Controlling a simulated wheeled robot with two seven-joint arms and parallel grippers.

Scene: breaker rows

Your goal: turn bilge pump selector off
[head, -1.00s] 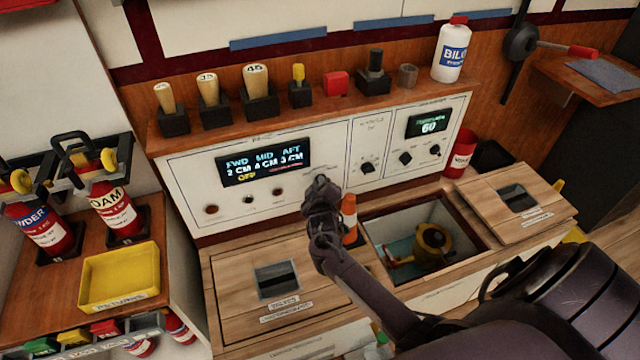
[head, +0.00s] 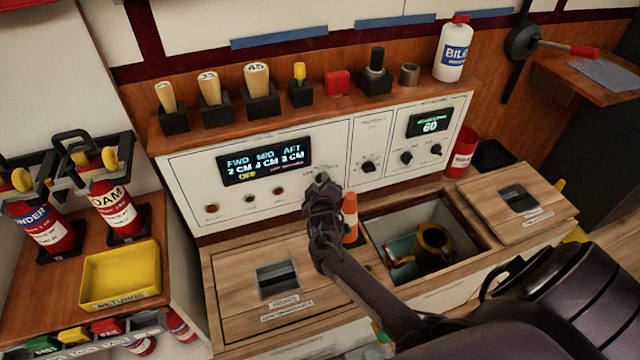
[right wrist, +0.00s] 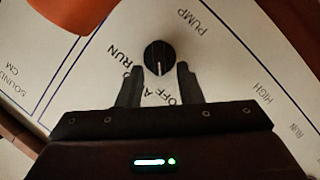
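The selector knob (right wrist: 159,58) is round and black with a white pointer line. In the right wrist view its line points down the picture, toward the lettering by OFF. PUMP, RUN and OFF are printed around it, partly covered by my fingers. My right gripper (right wrist: 157,72) is open, with one finger on each side of the knob's lower part and gaps showing between. In the head view my right gripper (head: 321,190) is at the lower right of the lit display (head: 264,161) and mostly hides the knob. The display shows OFF in yellow. My left gripper is not in view.
An orange and white cone (head: 350,217) stands just right of my gripper. An open hatch (head: 372,228) with a yellow pump lies beyond it. Other knobs (head: 368,166) are on the panel to the right. A shelf (head: 210,133) with several handled items runs above.

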